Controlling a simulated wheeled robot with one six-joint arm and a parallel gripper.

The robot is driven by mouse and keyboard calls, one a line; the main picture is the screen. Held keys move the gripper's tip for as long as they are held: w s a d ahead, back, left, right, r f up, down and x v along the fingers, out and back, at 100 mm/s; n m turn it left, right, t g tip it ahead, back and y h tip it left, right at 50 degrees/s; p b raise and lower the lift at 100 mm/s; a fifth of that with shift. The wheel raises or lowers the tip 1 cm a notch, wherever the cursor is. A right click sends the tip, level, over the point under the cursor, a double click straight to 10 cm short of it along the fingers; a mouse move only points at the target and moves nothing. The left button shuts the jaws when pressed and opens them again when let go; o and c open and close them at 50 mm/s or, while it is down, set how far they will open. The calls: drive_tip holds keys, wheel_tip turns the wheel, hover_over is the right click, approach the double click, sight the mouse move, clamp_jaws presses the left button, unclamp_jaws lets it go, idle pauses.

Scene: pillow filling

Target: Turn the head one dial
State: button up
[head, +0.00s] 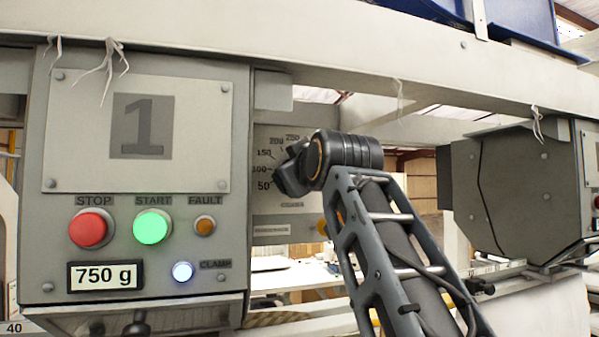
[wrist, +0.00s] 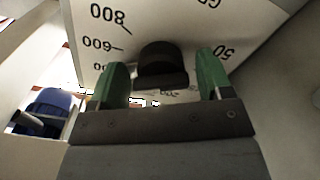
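The head one dial has a pale plate (head: 268,190) with a printed number scale, just right of the grey panel marked 1 (head: 52,130). My arm's dark end covers the dial's middle and right side in the head view, so the knob cannot be made out there. In the wrist view the white dial face (wrist: 180,22) fills the top, with a black knob (wrist: 160,72) in the middle. My gripper (wrist: 161,66) is open, its green fingers on either side of the knob with a visible gap on each side. Which mark the knob points at is unclear.
The panel holds a red STOP button (head: 91,228), a lit green START button (head: 152,226), an amber FAULT lamp (head: 205,225), a lit CLAMP light (head: 182,271) and a 750 g display (head: 105,276). A pale beam (head: 400,60) runs above. Another grey unit (head: 520,190) stands right.

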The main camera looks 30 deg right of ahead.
drive_tip(key=shift+o, duration=0.6)
drive_tip(key=shift+s, duration=0.3)
drive_tip(key=s+a+b, duration=0.2)
drive_tip(key=s+b, duration=0.1)
drive_tip(key=s, duration=1)
drive_tip(key=shift+a, duration=0.4)
